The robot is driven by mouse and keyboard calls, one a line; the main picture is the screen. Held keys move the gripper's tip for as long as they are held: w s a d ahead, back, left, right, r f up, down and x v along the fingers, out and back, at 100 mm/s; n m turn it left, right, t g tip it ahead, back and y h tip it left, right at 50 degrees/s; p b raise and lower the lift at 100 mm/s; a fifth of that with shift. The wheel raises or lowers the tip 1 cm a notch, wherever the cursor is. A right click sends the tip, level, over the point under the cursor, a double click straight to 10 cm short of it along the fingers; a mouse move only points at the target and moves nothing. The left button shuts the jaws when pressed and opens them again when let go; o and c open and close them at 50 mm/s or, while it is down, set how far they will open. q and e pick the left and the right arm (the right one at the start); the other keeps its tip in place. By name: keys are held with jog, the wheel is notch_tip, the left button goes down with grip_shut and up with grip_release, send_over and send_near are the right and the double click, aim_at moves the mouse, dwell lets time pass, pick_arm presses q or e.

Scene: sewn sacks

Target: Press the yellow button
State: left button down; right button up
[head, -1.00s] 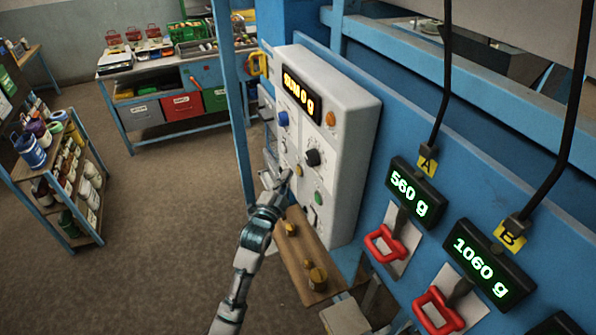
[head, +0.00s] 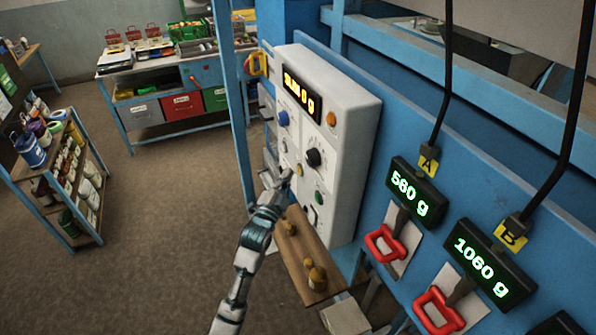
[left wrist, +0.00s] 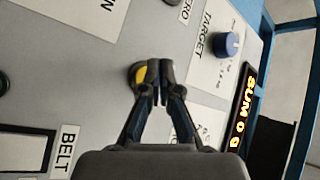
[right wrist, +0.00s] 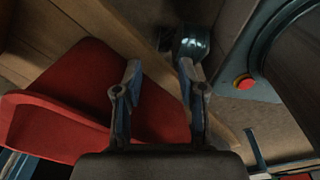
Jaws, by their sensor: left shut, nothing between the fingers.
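The yellow button (head: 299,170) is on the front of the white control box, below the black knob and beside the green button. My left gripper (head: 286,177) is close in front of it, shut and empty. In the left wrist view, the shut fingertips (left wrist: 153,70) overlap the right side of the yellow button (left wrist: 138,75). I cannot tell whether they touch it. My right gripper (right wrist: 160,68) is open and empty in the right wrist view, above a red surface; it is out of the head view.
The white box (head: 350,110) also carries a blue knob (head: 283,118), a black knob (head: 313,157), an orange button (head: 331,118) and a green button (head: 319,197). A wooden shelf (head: 300,245) with small brass weights is below. Two red handles (head: 385,245) hang at right.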

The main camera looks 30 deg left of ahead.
pick_arm(q)
jog(key=shift+d, duration=0.1)
dwell(0.4)
jog(key=shift+w+d+r+p, duration=0.1)
jog(key=shift+w+d+p, duration=0.1)
jog(key=shift+w+p, duration=0.1)
jog(key=shift+w+d, duration=0.25)
jog(key=shift+d, duration=0.05)
dwell(0.7)
dwell(0.4)
jog(key=shift+s+a+p, duration=0.45)
jog(key=shift+s+a, duration=0.05)
jog(key=shift+s, duration=0.15)
